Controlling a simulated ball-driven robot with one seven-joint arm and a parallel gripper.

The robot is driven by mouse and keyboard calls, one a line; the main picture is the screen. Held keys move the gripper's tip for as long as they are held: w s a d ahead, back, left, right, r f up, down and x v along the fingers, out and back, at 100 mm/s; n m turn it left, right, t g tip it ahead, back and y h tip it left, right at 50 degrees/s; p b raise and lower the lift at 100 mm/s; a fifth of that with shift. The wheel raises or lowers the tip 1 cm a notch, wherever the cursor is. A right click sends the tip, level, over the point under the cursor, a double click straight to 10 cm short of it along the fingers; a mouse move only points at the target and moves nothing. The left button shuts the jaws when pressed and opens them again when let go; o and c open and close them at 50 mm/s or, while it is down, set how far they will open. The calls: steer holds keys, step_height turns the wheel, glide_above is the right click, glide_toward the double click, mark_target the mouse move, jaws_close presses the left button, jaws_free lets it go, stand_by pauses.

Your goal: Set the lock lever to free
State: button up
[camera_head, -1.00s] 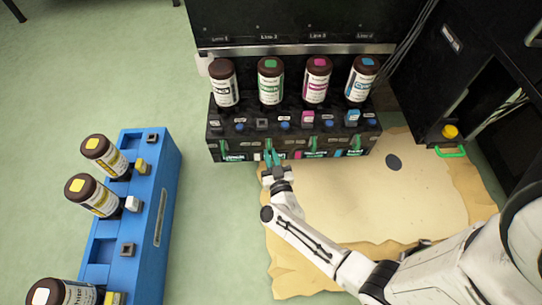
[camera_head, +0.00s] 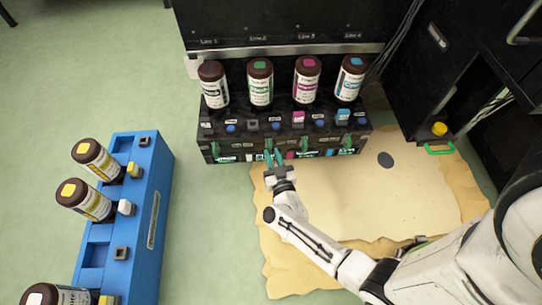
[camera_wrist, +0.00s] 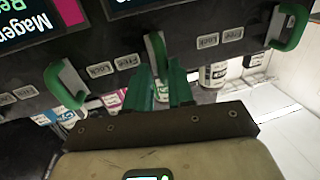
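Green lock levers line the front of the black ink unit (camera_head: 238,151). In the wrist view a middle lever (camera_wrist: 156,50) stands just beyond my fingertips, with another lever (camera_wrist: 64,86) to the left and one (camera_wrist: 288,28) to the right. Small Lock and Free labels (camera_wrist: 114,66) sit between the levers. My gripper (camera_head: 273,155) is below the second lever from the left, under the green-labelled bottle (camera_head: 260,84). Its teal fingers (camera_wrist: 158,82) are apart with nothing held. I cannot tell whether they touch the lever.
Dark, magenta and cyan bottles (camera_head: 214,86) also stand on the unit. A blue rack (camera_head: 152,215) with yellow-capped bottles is at the left. A tan stained patch (camera_head: 330,195) covers the floor. A black cabinet (camera_head: 405,90) with a green handle stands at the right.

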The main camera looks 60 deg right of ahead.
steer(key=o, duration=0.3)
steer(key=p+v, duration=0.3)
steer(key=v, duration=0.8)
steer(key=shift+d, duration=0.1)
stand_by(0.4)
